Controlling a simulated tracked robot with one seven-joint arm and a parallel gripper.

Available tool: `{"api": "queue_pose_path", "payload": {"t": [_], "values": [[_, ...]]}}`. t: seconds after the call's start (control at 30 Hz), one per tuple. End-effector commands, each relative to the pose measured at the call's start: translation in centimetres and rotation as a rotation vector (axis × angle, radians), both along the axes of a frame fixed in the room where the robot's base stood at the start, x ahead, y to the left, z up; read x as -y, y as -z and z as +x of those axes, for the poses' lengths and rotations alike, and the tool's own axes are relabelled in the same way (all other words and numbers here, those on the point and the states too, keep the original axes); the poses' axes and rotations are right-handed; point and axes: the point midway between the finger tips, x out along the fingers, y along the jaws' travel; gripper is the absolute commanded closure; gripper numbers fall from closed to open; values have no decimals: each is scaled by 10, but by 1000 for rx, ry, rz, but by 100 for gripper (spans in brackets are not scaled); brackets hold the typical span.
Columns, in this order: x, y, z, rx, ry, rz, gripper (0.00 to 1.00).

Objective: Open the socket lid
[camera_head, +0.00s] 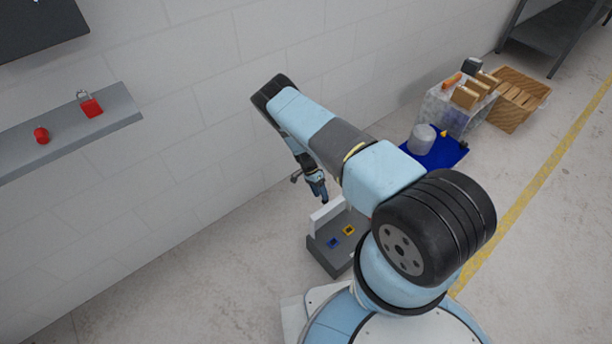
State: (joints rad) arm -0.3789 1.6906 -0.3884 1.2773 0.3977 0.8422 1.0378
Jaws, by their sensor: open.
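A low grey box (327,259) with a white upright panel (328,208) at its back stands on the floor near the wall. On its top are a blue socket (333,243) and a yellow socket (348,230), both small in view. I cannot tell from here how their lids stand. My gripper (324,199) is open, just above and behind the box's top, near the white panel. Its fingers are small and point down. My arm hides the right part of the box.
A grey shelf (60,140) on the left wall holds a red padlock (91,107) and a red round object (41,135). At right are a blue mat (448,153) with a grey cylinder (421,138), a clear bin (440,108) and a wooden crate (518,100). The floor left of the box is clear.

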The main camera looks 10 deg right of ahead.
Motion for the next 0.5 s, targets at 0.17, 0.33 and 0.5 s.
{"api": "queue_pose_path", "payload": {"t": [0.17,0.33,0.5], "values": [[-5,-3,9,0,-1,1,39],[-9,-6,17,0,-1,1,39],[-12,-8,25,0,-1,0,39]]}}
